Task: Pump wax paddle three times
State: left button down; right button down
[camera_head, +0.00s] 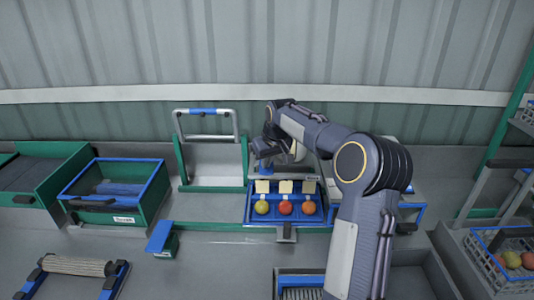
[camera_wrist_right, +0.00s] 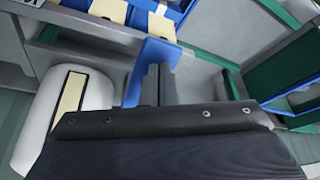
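A blue plate (camera_head: 264,151) shows beside my right gripper (camera_head: 274,157) behind the blue display tray; it may be the wax paddle, but the frames do not make this certain. In the right wrist view a blue upright plate (camera_wrist_right: 151,60) stands just behind my right gripper's grey fingers (camera_wrist_right: 158,85). The fingers look close together with nothing visible between them. Whether they touch the plate I cannot tell. My arm hides part of this area in the head view. My left gripper is out of view.
A crate (camera_head: 484,262) with tomatoes is at the right.

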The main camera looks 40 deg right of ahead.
jog(key=shift+r+p, duration=1.75)
jog(key=shift+r, duration=0.1)
jog(key=shift+f, duration=0.1)
jog(key=shift+f+b, duration=1.35)
jog(key=shift+f, duration=0.5)
jog(key=shift+r+p, duration=1.8)
jog(key=shift+r, duration=0.3)
